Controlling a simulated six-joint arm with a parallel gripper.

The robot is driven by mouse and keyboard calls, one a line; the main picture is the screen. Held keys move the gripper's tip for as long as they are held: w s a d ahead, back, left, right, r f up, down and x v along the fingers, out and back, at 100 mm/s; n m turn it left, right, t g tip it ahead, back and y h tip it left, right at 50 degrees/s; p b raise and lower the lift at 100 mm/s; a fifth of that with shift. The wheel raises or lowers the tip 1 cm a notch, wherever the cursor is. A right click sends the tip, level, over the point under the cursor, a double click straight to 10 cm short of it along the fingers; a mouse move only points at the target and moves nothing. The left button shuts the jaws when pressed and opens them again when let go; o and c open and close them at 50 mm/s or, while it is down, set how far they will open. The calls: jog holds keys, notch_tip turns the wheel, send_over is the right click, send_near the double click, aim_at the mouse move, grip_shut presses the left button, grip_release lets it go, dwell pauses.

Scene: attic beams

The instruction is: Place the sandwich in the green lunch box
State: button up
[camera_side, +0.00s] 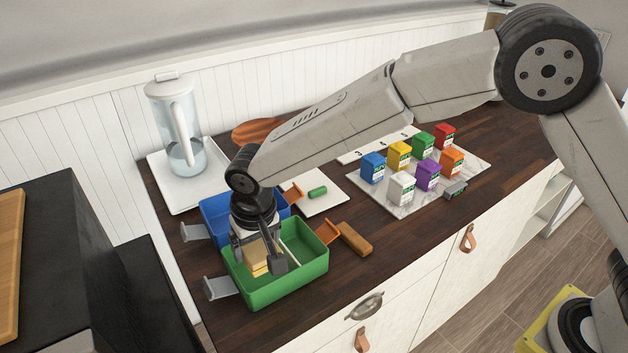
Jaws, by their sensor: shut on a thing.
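The green lunch box (292,288) stands open on the dark wooden counter, with a white divider inside. My gripper (263,260) points down into its left part. It is shut on the sandwich (257,257), a pale yellow-tan block between the fingers. The sandwich is within the box's outline, in the left compartment. The fingers cover part of it, and I cannot tell whether it touches the box floor.
A blue lunch box (213,211) stands right behind the green one. A brown bar (355,238) lies to the right. Several colored cartons stand on a marble board (390,206). A glass pitcher (180,130) stands on a white tray (160,180) at the back left.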

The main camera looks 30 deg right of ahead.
aim_at(262, 277)
jog(key=shift+f, duration=3.25)
jog(key=shift+f, duration=0.1)
jog(key=o, duration=1)
jog(key=r, duration=0.4)
jog(key=s+r, duration=0.1)
jog(key=r, duration=0.7)
jog(key=shift+s, duration=0.4)
